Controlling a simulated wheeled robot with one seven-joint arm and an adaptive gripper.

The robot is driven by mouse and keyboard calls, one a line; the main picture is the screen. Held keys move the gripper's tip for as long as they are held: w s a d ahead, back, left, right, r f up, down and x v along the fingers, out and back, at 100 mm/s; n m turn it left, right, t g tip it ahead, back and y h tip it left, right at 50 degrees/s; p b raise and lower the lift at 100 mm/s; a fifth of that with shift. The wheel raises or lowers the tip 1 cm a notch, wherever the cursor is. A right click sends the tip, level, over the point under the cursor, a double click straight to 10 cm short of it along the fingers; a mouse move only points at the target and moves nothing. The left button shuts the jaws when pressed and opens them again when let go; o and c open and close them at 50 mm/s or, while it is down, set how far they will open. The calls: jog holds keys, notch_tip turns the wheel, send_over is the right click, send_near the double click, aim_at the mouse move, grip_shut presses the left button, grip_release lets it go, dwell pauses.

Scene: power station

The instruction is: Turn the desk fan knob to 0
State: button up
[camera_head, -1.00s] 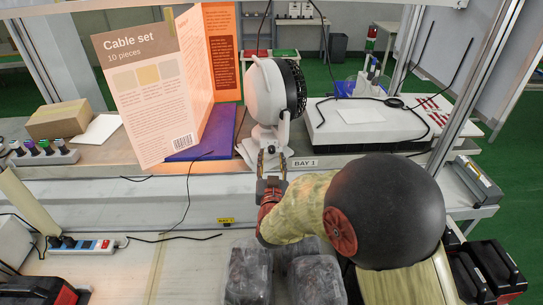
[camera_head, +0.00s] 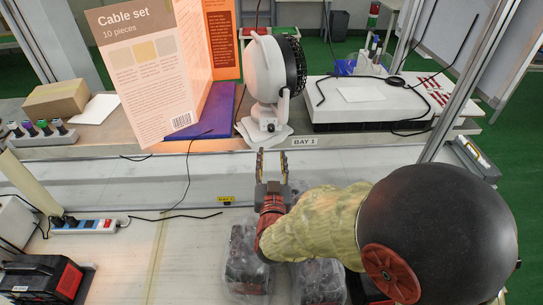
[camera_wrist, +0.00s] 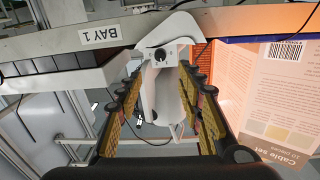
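The white desk fan (camera_head: 266,72) with a black grille stands on the shelf, its base at the front edge. Its small dark knob (camera_head: 270,127) is on the front of the base. In the wrist view the knob (camera_wrist: 160,54) shows on a light panel, with a dark dot beside it. My gripper (camera_head: 271,157) is in front of and below the base, apart from the knob. In the wrist view its fingers are spread on both sides of the fan, with nothing between them touching. The knob's exact setting is too small to read.
A white flat box (camera_head: 365,98) with cables is to the right. A BAY 1 label (camera_head: 305,142) is on the shelf edge. A power strip (camera_head: 85,226) lies lower left.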

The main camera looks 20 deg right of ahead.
jog(key=b, duration=0.3)
send_near(271, 130)
jog(key=b+x, duration=0.1)
jog(key=x, duration=0.7)
jog(key=shift+s, duration=0.1)
grip_shut()
dwell(0.6)
